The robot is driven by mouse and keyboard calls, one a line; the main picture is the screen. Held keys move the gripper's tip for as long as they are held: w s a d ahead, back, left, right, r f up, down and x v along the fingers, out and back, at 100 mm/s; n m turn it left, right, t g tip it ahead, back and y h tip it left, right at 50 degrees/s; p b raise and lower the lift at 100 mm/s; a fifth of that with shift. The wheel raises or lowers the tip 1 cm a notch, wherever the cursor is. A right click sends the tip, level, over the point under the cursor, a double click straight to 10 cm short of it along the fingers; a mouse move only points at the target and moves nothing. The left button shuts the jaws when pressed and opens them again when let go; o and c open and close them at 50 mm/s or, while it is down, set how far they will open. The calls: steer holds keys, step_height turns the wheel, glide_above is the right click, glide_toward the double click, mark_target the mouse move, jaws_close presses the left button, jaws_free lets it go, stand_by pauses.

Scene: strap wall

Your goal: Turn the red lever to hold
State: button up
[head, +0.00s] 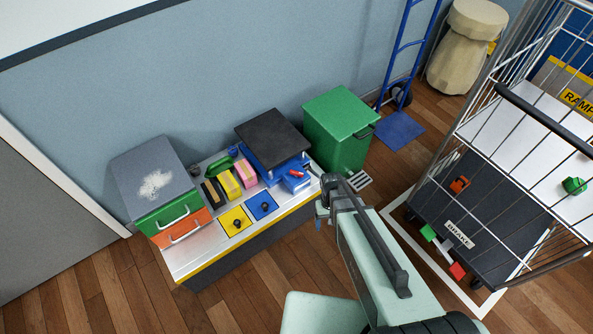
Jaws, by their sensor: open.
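A small red lever (297,174) lies across the top of a blue box (295,183) at the right end of the metal bench. Any lettering by the lever is too small to read. My gripper (322,209) is at the bench's right end, below and right of the lever and apart from it in the picture. Its fingers are mostly hidden by my arm, and nothing shows held in it.
The bench (188,262) also bears yellow (235,220) and blue (262,205) knob plates, small boxes, a drawer unit (155,178) and a dark-topped blue stand (272,138). A green bin (340,128) stands behind. A wire cart (500,190) with a brake label stands right.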

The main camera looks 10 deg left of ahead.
steer(key=w+a+r+t, duration=0.1)
steer(key=w+a+r, duration=0.2)
steer(key=w+a, duration=0.55)
steer(key=w+a+r+t, duration=0.2)
steer(key=w+a+r, duration=0.3)
steer(key=w, duration=0.7)
steer(key=m, duration=0.5)
glide_above(296, 172)
steer(key=shift+w+d+f+y, duration=0.15)
steer(key=shift+f+y, duration=0.25)
steer(key=shift+f, duration=0.65)
step_height(296, 172, down, 14)
steer(key=shift+r, duration=0.2)
steer(key=shift+c, duration=0.3)
steer(key=c, duration=0.7)
steer(key=shift+m, duration=0.3)
